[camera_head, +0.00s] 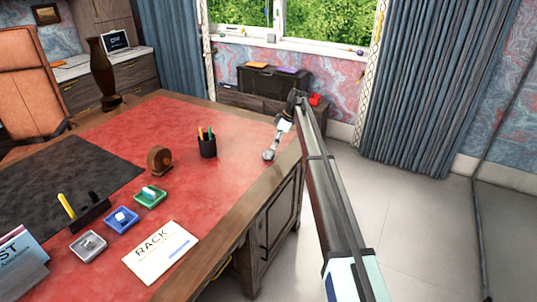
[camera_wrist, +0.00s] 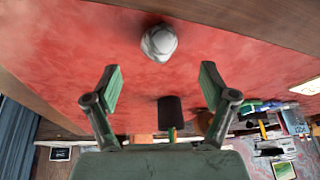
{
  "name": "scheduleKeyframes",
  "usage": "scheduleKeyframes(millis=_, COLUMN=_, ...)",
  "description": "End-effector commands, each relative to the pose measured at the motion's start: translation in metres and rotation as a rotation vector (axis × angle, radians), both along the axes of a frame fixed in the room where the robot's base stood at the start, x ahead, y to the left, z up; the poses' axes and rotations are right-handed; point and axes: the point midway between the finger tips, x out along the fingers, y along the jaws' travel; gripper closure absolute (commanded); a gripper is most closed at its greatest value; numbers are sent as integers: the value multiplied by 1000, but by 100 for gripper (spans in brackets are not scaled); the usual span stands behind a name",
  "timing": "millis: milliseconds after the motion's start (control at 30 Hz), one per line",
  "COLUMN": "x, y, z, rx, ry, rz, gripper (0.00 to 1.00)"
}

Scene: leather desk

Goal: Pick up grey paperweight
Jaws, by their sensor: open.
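The grey paperweight (camera_wrist: 159,43) is a pale, rounded, faceted lump on the red leather desk top, close to the wooden edge. In the wrist view it sits centred between the lines of my fingers but beyond their tips, apart from them. My gripper (camera_wrist: 160,82) is open, with nothing between its fingers. In the head view a small pale grey blob (camera_head: 268,155) by the desk's right edge looks like the paperweight. My arm reaches in from the right and bends down over this spot; the gripper is too small there to tell its fingers apart.
A black pen cup (camera_head: 207,147) stands left of the paperweight. A round brown object (camera_head: 159,160), green (camera_head: 150,195), blue (camera_head: 121,219) and grey (camera_head: 88,246) trays, and a RACK sheet (camera_head: 160,252) lie farther along. The red leather (camera_head: 245,135) around the paperweight is clear.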

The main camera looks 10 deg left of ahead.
Motion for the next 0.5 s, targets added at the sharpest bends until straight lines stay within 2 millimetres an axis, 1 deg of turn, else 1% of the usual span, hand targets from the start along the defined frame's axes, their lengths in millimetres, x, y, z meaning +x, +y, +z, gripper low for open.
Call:
scheduleKeyframes(millis=33, x=0, y=3, z=-7, rx=-1, ry=1, rz=0, gripper=17)
scheduleKeyframes(millis=100, x=0, y=6, z=-13, rx=0, ry=0, rz=0, gripper=17)
scheduleKeyframes(millis=367, x=0, y=11, z=-24, rx=0, ry=0, rz=0, gripper=17)
scheduleKeyframes(millis=500, x=0, y=17, z=-36, rx=-1, ry=1, rz=0, gripper=17)
